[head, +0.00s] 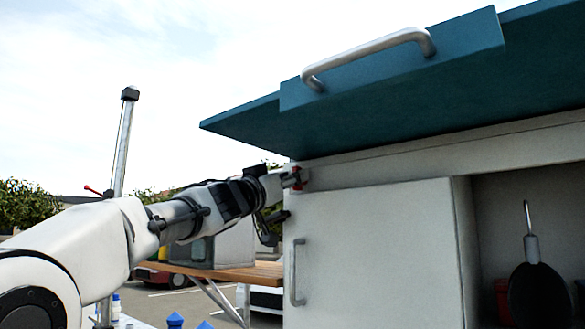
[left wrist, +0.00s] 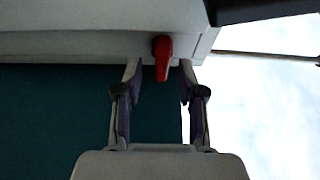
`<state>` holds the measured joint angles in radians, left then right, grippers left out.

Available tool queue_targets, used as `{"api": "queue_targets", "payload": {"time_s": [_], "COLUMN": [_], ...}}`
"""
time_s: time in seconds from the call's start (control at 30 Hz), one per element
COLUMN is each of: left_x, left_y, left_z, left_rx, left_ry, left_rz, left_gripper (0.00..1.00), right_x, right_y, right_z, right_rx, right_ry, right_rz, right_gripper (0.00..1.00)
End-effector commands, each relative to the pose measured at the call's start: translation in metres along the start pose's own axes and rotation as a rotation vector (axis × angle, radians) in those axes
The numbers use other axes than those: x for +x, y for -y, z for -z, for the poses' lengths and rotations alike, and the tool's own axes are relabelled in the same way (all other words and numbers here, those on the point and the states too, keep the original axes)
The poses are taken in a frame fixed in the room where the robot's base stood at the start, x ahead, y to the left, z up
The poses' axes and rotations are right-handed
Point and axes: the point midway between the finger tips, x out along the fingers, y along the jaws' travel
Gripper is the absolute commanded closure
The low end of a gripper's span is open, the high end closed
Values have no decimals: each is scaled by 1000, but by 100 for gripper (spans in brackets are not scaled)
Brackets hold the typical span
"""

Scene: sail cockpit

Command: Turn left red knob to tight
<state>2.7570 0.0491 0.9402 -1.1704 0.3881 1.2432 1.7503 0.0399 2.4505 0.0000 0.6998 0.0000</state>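The red knob (head: 298,176) is at the top left corner of the white cabinet, just under the teal raised panel. In the left wrist view the red knob (left wrist: 162,57) sits on the pale frame, its handle pointing toward the gripper. My left gripper (left wrist: 160,78) is open, with one finger on each side of the handle and a visible gap on both sides. In the head view my left gripper (head: 284,182) reaches the knob from the left, and its fingers are partly hard to make out. My right gripper is out of view.
The teal panel (head: 400,95) with a metal handle (head: 370,55) overhangs the cabinet. A closed white door (head: 380,255) and an open compartment with a black pan (head: 538,295) are to the right. A wooden table (head: 225,272) stands behind my left arm. Open sky is at left.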

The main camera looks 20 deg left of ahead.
Motion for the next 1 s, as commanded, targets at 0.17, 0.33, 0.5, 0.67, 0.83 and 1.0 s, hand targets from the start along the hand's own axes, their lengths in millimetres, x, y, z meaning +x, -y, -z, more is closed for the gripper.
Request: {"api": "queue_targets", "payload": {"time_s": [0.17, 0.33, 0.5, 0.67, 0.83, 1.0], "left_x": [7, 6, 6, 7, 7, 8], "left_y": [0, 0, 0, 0, 1, 1], "left_z": [-1, -1, -1, -2, -1, 0], "left_rx": [0, 0, 0, 1, 19, 75], "left_ry": [0, 0, 0, 1, 2, 4], "left_rz": [1, 1, 1, 0, -8, -31], "left_gripper": [60, 75, 100, 100, 100, 100], "right_x": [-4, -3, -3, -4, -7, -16], "right_y": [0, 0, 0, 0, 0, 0], "right_z": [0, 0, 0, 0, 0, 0], "right_rx": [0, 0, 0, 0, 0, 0], "right_ry": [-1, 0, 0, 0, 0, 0], "right_rz": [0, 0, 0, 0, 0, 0], "right_gripper": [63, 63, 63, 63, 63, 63]}}
